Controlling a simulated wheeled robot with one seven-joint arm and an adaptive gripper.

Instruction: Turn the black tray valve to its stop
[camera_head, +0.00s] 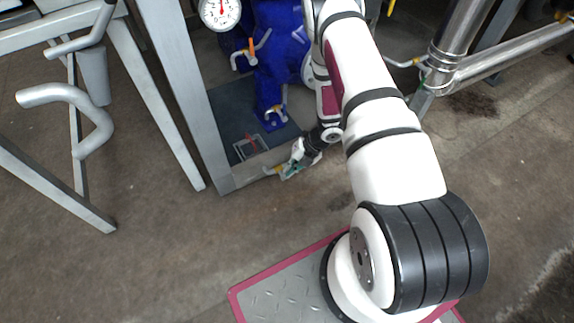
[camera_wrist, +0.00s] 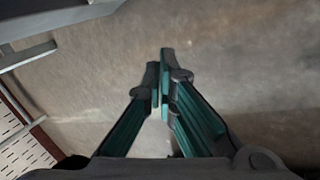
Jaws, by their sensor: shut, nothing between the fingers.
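The black tray (camera_head: 225,105) lies under the blue machine inside a grey metal frame. My gripper (camera_head: 285,174) is low at the front of the frame, partly covering that spot. I cannot tell whether it touches the handle. In the wrist view my gripper's green-lined fingers (camera_wrist: 160,82) are together with nothing between them, over bare floor. No valve can be clearly made out there.
The blue machine (camera_head: 280,50) carries an orange handle (camera_head: 245,56) and a pale lever (camera_head: 274,112). A grey frame leg (camera_head: 185,85) stands left of the tray. Steel pipes (camera_head: 480,68) run at the upper right. A perforated plate (camera_wrist: 22,145) shows at the wrist view's left.

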